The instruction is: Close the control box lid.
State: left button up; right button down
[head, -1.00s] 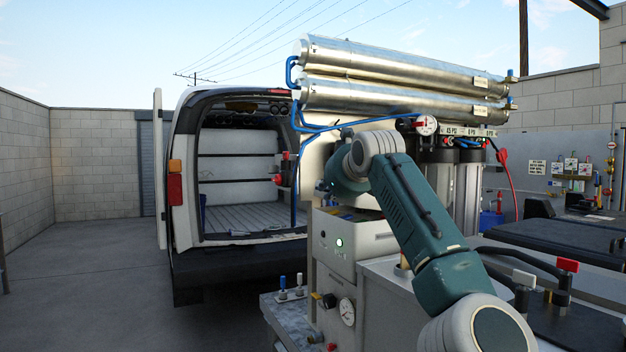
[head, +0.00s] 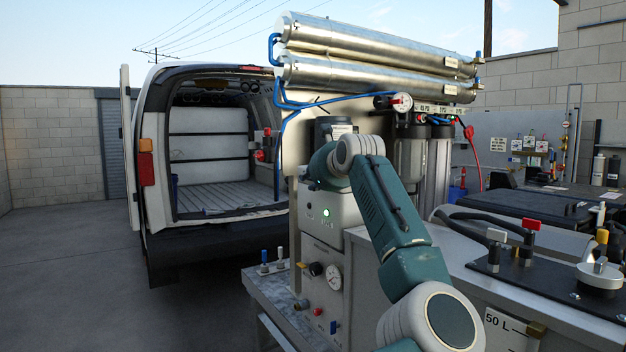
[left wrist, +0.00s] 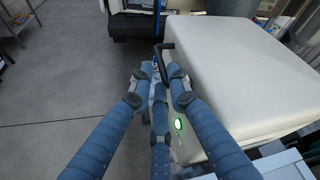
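The control box (head: 318,212) is a pale box with a lit green light on its front, on top of the grey equipment cabinet. In the left wrist view the control box (left wrist: 245,75) fills the right side. Its top is a smooth white surface with no opening visible there, so the lid looks down; whether it is fully seated I cannot tell. My left gripper (left wrist: 160,80) has its blue fingers along the left edge of the box, near a black handle-like piece (left wrist: 166,55). Contact is unclear. In the head view my left arm hides the fingers. My right gripper is not visible.
Two steel membrane tubes (head: 370,65) with blue hoses lie above the box. A van (head: 215,160) with an open rear stands behind at left. Paved floor (head: 70,270) at left is clear.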

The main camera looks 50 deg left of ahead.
pick_arm(q)
jog(key=shift+o, duration=0.4)
jog(key=shift+s+f, duration=0.1)
jog(key=shift+f, duration=0.2)
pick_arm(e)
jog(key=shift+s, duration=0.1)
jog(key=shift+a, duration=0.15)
pick_arm(q)
jog(key=v, duration=1.2)
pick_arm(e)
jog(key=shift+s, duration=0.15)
pick_arm(q)
jog(key=shift+r, duration=0.15)
